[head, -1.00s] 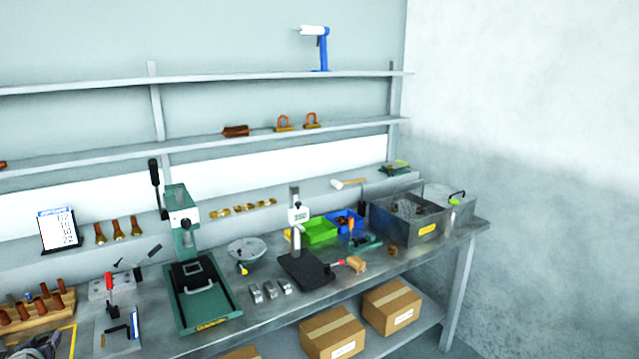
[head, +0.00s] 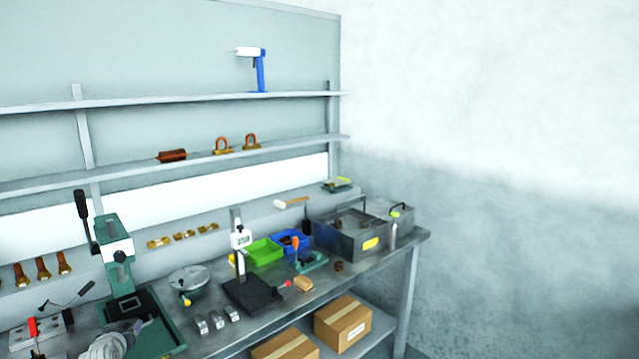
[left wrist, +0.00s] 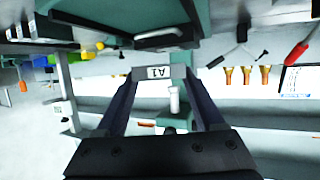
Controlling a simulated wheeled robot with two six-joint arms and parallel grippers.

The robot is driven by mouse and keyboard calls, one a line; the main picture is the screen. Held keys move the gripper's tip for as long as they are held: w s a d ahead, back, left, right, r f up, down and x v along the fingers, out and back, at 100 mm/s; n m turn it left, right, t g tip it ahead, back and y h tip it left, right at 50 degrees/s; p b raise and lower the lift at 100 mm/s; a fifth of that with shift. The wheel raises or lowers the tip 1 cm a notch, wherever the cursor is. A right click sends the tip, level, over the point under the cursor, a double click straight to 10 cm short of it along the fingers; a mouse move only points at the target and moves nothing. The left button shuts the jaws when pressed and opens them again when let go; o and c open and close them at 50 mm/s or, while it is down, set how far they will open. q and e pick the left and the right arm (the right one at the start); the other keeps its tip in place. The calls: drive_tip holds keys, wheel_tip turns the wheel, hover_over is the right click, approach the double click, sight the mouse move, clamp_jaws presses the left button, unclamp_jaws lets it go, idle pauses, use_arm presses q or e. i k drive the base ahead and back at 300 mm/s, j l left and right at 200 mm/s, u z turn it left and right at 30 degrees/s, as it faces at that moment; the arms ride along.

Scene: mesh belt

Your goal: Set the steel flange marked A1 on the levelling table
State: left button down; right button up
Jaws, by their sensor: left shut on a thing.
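The steel flange marked A1 (left wrist: 158,73) is between the fingertips of my left gripper (left wrist: 160,78) in the left wrist view. Its A1 label reads upside down there. The gripper is shut on it. In the head view my left gripper (head: 108,344) shows only partly as a grey shape at the lower left, in front of the green press; the flange is hard to make out there. A round grey plate (head: 188,279) with a yellow knob, which looks like the levelling table, stands on the bench right of the press. Its top looks bare. My right gripper is not in view.
The green press (head: 120,268) with its black lever stands left of the round plate. A black-based gauge stand (head: 252,291) is to its right, and small metal blocks (head: 215,320) lie in front. Green (head: 264,252) and blue bins and a grey box (head: 350,237) stand farther right.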

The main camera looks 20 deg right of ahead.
sight(337, 182)
drive_tip(key=i+l+z, duration=0.1)
drive_tip(key=l+z, duration=0.15)
drive_tip(key=l, duration=0.15)
drive_tip(key=i+l+z, duration=0.2)
drive_tip(key=l, duration=0.15)
drive_tip(key=i+l+z, duration=0.45)
drive_tip(key=l, duration=0.25)
drive_tip(key=k, duration=0.1)
